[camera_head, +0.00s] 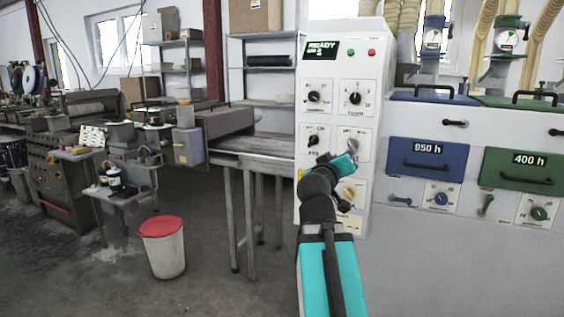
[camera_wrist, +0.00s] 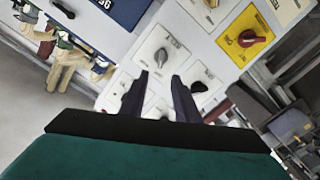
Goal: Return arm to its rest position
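My arm (camera_head: 332,268) reaches up from the bottom of the head view to the front of a white control cabinet (camera_head: 317,185). In the wrist view, my gripper (camera_wrist: 161,76) is open, with its two dark fingers apart and nothing held between them. Just beyond the fingertips is a grey knob (camera_wrist: 161,57) on a white plate; I cannot tell whether the fingers touch it. In the head view my wrist covers part of the cabinet's lower panels.
The cabinet display (camera_head: 321,49) reads READY. A red knob (camera_wrist: 247,38) on a yellow plate shows in the wrist view. Blue (camera_head: 427,160) and green (camera_head: 526,170) drawers stand to the right. A metal table (camera_head: 250,160) and a red-lidded bin (camera_head: 163,249) stand left, with open floor between.

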